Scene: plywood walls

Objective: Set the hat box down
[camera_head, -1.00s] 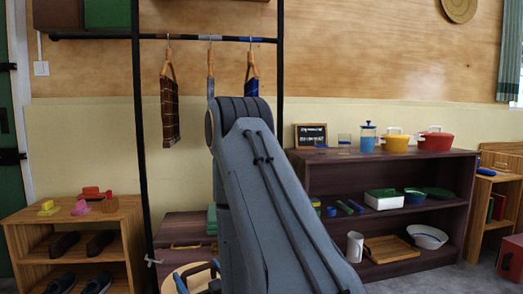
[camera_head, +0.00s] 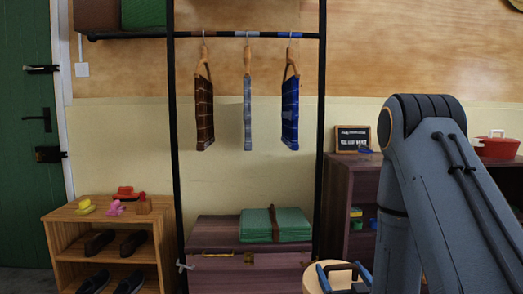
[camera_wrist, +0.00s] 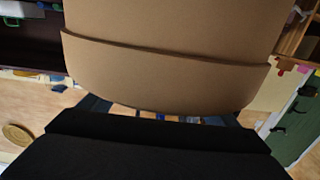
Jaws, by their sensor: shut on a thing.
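The hat box, a tan, rounded box with a lid rim, fills the upper middle of the wrist view (camera_wrist: 165,75). In the head view only a pale round part of it (camera_head: 314,283) shows at the bottom edge, partly hidden by my gripper (camera_head: 345,272). My gripper is shut on the hat box; its dark fingers show at the box's lower edge in the wrist view (camera_wrist: 160,112). The box's underside and whatever is beneath it are out of view.
A dark wooden chest (camera_head: 215,258) with a folded green cloth (camera_head: 274,225) stands under a rail with several hanging items. A shoe rack (camera_head: 85,212) is at left, beside a green door (camera_head: 30,130). A dark shelf unit (camera_head: 338,200) is partly behind my arm.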

